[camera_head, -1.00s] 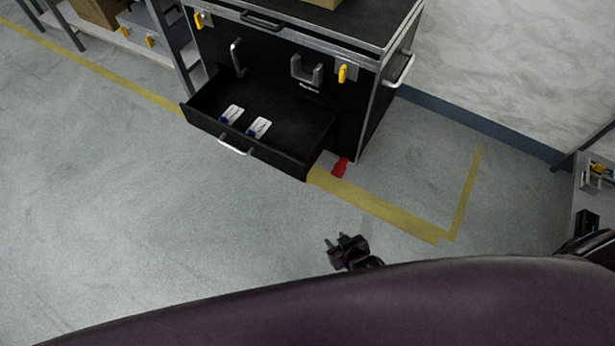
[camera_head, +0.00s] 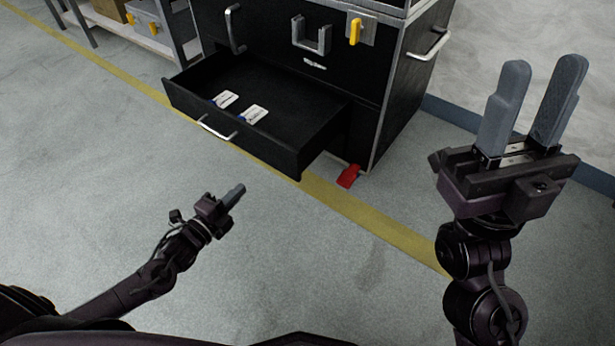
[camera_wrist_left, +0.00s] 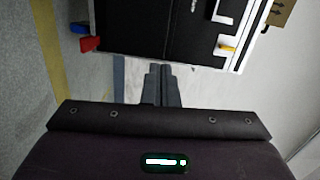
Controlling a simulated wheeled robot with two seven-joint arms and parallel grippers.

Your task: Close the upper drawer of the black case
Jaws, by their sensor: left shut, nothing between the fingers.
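The black case (camera_head: 375,95) stands at the top of the head view. One drawer (camera_head: 305,155) is pulled well out of its front, with a silver handle (camera_head: 216,128) and two small white packets (camera_head: 254,114) inside. A black front panel lies above this drawer. My left gripper (camera_head: 236,191) is shut and empty, in front of the drawer and apart from it. In the left wrist view its fingers (camera_wrist_left: 163,85) are together, and part of the case (camera_wrist_left: 150,30) shows beyond them. My right gripper (camera_head: 541,78) is open and empty, right of the case, fingers pointing up.
A red piece (camera_head: 348,176) lies by the case's lower corner. A yellow floor line (camera_head: 370,225) runs past the case. A shelf (camera_head: 130,40) stands at the upper left and a pale wall (camera_head: 490,45) at the right. The floor in front of the drawer is clear.

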